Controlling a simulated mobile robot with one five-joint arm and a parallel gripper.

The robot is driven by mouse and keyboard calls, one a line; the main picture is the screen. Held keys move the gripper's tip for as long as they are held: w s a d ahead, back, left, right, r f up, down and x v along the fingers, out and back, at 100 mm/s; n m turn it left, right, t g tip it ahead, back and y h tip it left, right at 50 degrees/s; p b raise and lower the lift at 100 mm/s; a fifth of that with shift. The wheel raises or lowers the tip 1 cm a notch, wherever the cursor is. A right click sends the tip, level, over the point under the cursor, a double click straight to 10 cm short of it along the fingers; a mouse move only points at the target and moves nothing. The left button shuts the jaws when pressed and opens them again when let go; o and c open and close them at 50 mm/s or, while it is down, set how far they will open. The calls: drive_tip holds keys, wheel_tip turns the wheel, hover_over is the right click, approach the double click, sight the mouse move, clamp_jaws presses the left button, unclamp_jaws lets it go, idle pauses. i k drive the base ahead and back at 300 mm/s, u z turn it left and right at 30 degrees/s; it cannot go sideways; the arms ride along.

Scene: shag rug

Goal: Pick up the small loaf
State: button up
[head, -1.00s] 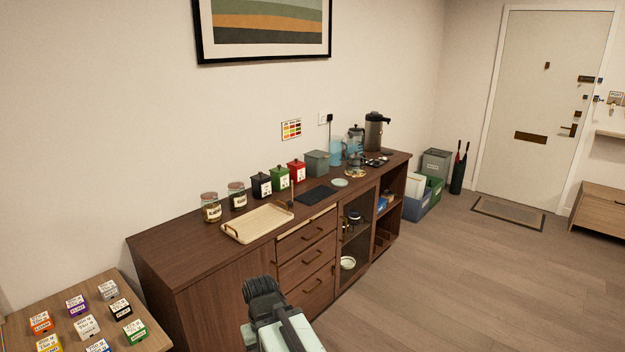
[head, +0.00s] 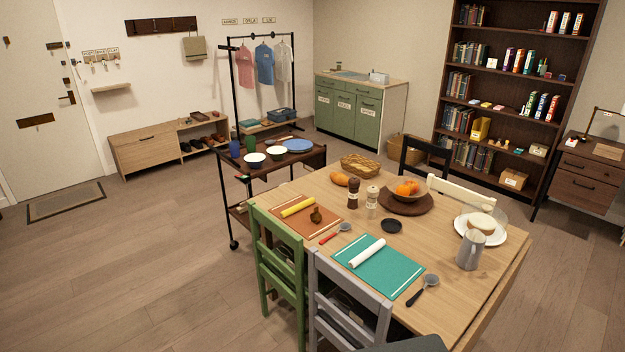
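A small golden-brown loaf (head: 341,179) lies on the wooden dining table (head: 459,271), near its far left edge. It sits just left of a wicker basket (head: 361,165) and behind a dark pepper mill (head: 353,193). Nothing covers its top. My gripper is not in view in the head view. A dark grey shape shows at the bottom edge, and I cannot tell what it is.
A green chair (head: 278,262) and a grey chair (head: 342,300) stand at the table's near side. A dark trolley (head: 308,160) with bowls stands left of the table. A fruit bowl (head: 405,194) and grey jug (head: 470,250) stand on it.

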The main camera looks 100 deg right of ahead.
sight(338, 178)
drive_tip(key=z, duration=2.55)
drive_tip(key=i, duration=2.55)
drive_tip(key=z, duration=0.65)
